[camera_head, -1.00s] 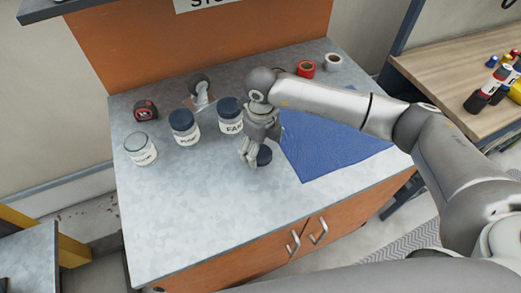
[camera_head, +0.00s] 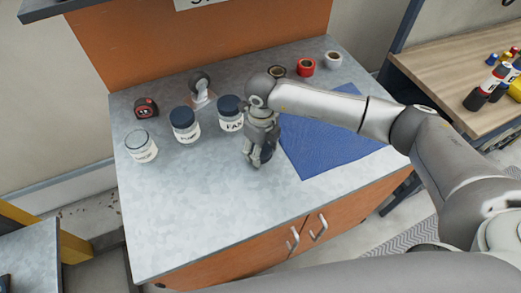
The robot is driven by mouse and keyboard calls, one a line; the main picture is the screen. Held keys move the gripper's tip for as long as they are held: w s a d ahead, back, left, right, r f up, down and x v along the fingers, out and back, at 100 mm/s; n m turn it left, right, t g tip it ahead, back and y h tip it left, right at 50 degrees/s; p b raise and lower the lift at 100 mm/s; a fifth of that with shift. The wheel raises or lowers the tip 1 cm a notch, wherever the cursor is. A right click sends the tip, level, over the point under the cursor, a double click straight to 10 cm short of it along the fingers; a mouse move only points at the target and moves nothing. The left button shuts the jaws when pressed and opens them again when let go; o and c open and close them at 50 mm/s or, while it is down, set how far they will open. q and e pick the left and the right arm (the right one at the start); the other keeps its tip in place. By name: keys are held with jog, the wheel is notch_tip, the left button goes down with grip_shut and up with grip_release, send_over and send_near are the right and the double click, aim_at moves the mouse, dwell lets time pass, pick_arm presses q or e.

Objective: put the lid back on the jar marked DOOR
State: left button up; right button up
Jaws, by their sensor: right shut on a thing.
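A dark blue lid (camera_head: 267,153) is at my right gripper (camera_head: 257,161), partly hidden behind its fingers. The gripper is shut on the lid, low over the bench beside the blue cloth; whether the lid still touches the bench I cannot tell. A jar without a lid (camera_head: 142,149) stands upright at the left, its top open and its label too small to read surely. My gripper is well to the right of this jar. My left gripper is not in view.
A middle jar (camera_head: 186,127) and a jar marked FAN (camera_head: 231,117) stand between, both with dark blue lids. Behind are a tape measure (camera_head: 146,108), a tape dispenser (camera_head: 202,92) and tape rolls (camera_head: 305,67). The blue cloth (camera_head: 325,140) lies right. The front of the bench (camera_head: 190,215) is clear.

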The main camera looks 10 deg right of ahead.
jog(key=shift+r, duration=0.1)
jog(key=shift+r, duration=0.65)
jog(key=s+a+r+b, duration=0.5)
jog(key=s+r, duration=0.6)
jog(key=s, duration=0.2)
jog(key=shift+a+r, duration=0.2)
jog(key=shift+r, duration=0.05)
